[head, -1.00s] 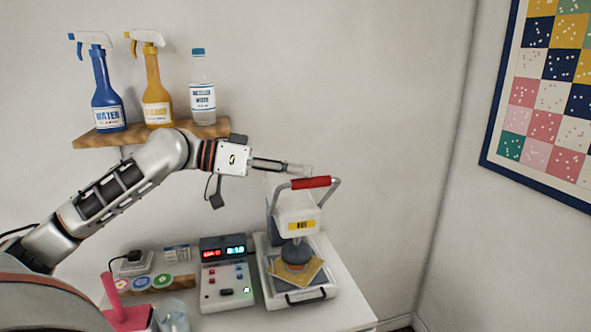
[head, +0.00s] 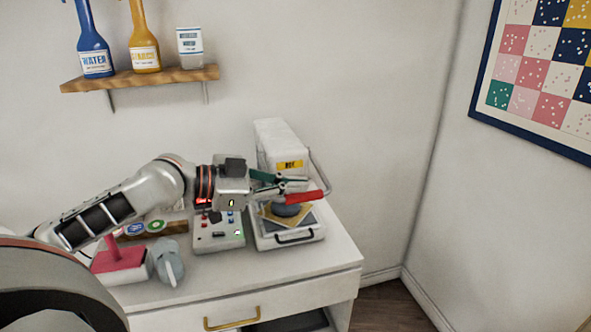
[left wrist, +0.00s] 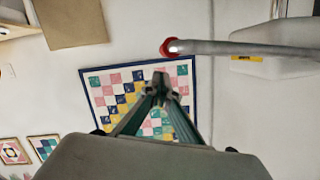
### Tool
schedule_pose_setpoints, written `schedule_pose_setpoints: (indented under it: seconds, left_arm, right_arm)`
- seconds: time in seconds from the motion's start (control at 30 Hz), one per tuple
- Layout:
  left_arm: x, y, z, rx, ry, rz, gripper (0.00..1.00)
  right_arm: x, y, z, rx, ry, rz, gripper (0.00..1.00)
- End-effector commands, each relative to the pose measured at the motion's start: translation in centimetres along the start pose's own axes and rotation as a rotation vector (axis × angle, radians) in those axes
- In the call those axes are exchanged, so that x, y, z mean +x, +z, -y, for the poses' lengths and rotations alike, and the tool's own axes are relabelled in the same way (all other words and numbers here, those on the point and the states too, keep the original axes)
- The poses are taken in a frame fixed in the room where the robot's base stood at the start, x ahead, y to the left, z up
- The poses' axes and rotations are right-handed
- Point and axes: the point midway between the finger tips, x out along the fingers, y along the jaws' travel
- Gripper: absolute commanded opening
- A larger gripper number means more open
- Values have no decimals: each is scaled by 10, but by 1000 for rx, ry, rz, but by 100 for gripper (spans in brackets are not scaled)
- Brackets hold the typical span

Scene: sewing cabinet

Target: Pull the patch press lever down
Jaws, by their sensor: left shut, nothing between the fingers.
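The white patch press (head: 281,145) stands on the cabinet top. Its lever's red handle (head: 305,197) is low at the front, with the metal side arm (head: 321,172) running back to the press body. My left gripper (head: 304,184) is shut and empty, just above and behind the red handle; I cannot tell whether it touches. In the left wrist view, the shut fingers (left wrist: 160,82) point past the red handle end (left wrist: 168,48) and its grey bar. My right gripper is not in view.
A control box (head: 216,234) stands left of the press. A shelf (head: 142,77) with bottles is above. The cabinet top's front right is clear.

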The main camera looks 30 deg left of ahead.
Motion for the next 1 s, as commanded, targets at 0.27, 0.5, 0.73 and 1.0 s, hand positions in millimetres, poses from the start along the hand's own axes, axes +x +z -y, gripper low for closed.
schedule_pose_setpoints:
  seconds: [0.27, 0.5, 0.73, 1.0]
  left_arm:
    - [4, 15, -5, -2, 0, 0, 0]
    - [4, 18, -6, -2, 0, 0, 0]
    - [4, 18, -6, -2, 0, 0, 0]
    - [3, 8, -3, 0, -2, -2, 0]
  right_arm:
    - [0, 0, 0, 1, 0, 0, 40]
    - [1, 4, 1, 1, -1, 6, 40]
    - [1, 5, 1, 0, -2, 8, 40]
    - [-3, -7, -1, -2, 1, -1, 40]
